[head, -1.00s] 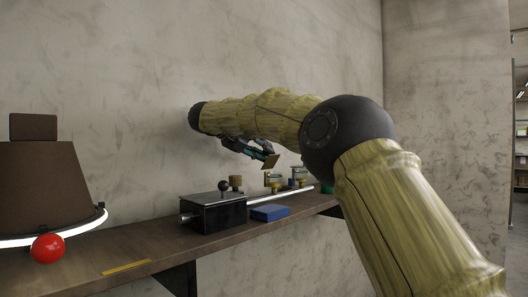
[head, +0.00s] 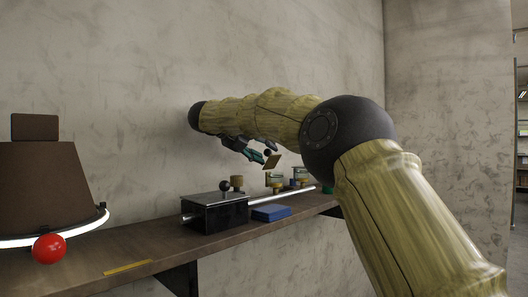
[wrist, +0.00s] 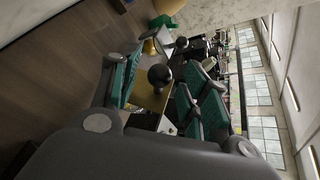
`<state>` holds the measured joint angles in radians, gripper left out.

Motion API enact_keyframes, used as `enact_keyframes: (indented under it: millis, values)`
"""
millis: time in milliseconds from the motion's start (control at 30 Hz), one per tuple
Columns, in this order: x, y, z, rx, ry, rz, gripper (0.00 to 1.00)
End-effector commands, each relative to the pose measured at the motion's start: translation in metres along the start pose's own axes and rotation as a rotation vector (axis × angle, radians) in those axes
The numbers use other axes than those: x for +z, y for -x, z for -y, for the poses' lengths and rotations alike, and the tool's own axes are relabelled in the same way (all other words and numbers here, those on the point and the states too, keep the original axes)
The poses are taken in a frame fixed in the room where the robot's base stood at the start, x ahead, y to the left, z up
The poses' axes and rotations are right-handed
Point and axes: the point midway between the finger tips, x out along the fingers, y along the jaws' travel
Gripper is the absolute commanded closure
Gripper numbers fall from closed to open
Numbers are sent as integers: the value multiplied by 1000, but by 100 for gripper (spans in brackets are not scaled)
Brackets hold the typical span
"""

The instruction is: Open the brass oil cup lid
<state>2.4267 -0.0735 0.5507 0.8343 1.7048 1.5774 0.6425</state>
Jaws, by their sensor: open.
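A small brass lid (head: 272,162) stands tilted above the row of small fittings on the shelf, with a dark ball knob (head: 267,152) by its upper left edge. A squat brass-based cup (head: 275,180) is below it. My gripper (head: 256,155) is just left of the lid, its fingers pointing down and right. In the wrist view my gripper (wrist: 162,88) is open, with teal pads apart. The lid's yellowish plate (wrist: 147,97) and dark knob (wrist: 159,75) show between the fingers. I cannot tell whether either finger touches them.
A red ball (head: 48,249) and brown lamp-like body (head: 50,182) are at left. The wall is close behind.

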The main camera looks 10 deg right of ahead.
Motion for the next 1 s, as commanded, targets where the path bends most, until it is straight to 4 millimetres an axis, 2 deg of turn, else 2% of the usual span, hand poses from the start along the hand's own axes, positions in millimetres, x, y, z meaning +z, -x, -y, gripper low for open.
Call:
enact_keyframes:
  millis: [500, 633, 1000]
  values:
    - [1, 64, 0, 0, -1, 2, 54]
    - [1, 70, 0, 1, -1, 1, 54]
    - [1, 70, 0, 0, -1, 1, 54]
